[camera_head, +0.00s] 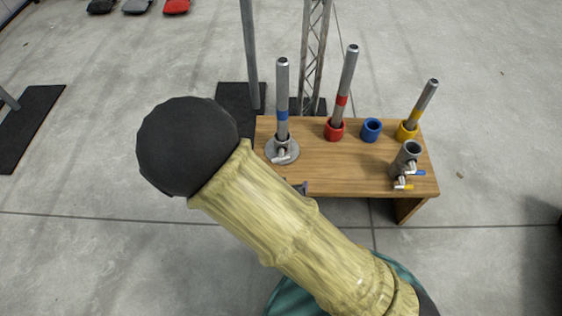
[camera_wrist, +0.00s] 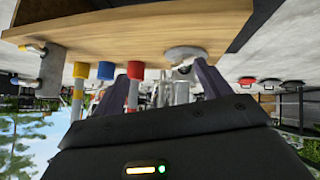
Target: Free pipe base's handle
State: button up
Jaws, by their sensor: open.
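The pipe base (camera_head: 284,152) is a round grey metal flange at the left end of the wooden table. A grey pipe with a blue band (camera_head: 282,100) stands upright in it. Its handle (camera_head: 280,158) is a small light metal lever on the near side. In the wrist view, which is upside down, the pipe base (camera_wrist: 187,52) and its handle (camera_wrist: 183,70) show close to my right-hand finger. My gripper (camera_wrist: 152,84) is open and nothing is held. In the head view my arm hides most of it; only a dark tip shows at the table's near edge.
The wooden table (camera_head: 340,172) also holds a red socket (camera_head: 334,131) with a pipe, an empty blue socket (camera_head: 371,130), a yellow socket (camera_head: 406,132) with a leaning pipe, and a grey valve fitting (camera_head: 405,162) at right. A metal truss (camera_head: 313,50) stands behind.

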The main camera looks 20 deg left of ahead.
aim_at(281, 160)
jog(key=s+a+n+t, duration=0.1)
jog(key=s+a+n+t+y+b, duration=0.1)
jog(key=t, duration=0.1)
jog(key=s+a+t, duration=0.1)
jog(key=a, duration=0.1)
jog(key=shift+s+f+n+t+y+b, duration=0.15)
jog(key=shift+f+n+t+y+b, duration=0.15)
jog(key=shift+f+n+t+b, duration=0.1)
jog(key=b+x, duration=0.8)
jog(key=x, duration=0.8)
jog(key=shift+w+d+f, duration=0.1)
jog(key=shift+w+f, duration=0.2)
jog(key=shift+f, duration=0.05)
jog(key=shift+w, duration=0.35)
